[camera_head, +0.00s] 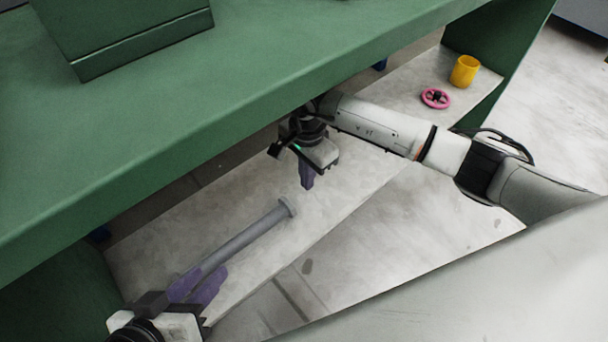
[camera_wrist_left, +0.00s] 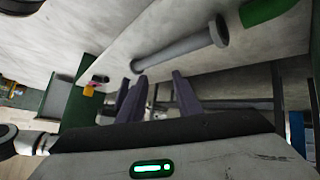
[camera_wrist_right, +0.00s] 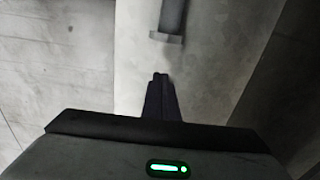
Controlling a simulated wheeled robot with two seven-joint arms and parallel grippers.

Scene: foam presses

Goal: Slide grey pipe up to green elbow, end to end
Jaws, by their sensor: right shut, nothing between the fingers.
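The grey pipe (camera_head: 245,236) lies on the pale shelf, a flange at its right end. Its left end is hidden by my left gripper in the head view. The left wrist view shows the pipe (camera_wrist_left: 180,47) with flanges at both ends. A green rounded piece (camera_wrist_left: 265,10), probably the green elbow, is cut off by that frame, a small gap from the nearer flange. My left gripper (camera_head: 205,280) is open, fingers apart, close to the pipe's left part. My right gripper (camera_head: 307,184) is shut and empty above the shelf, near the right flange (camera_wrist_right: 166,38), without touching it.
The green bench top (camera_head: 250,85) overhangs the shelf (camera_head: 340,185). A pink handwheel (camera_head: 435,98) and a yellow cup (camera_head: 465,70) stand at the shelf's far right end.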

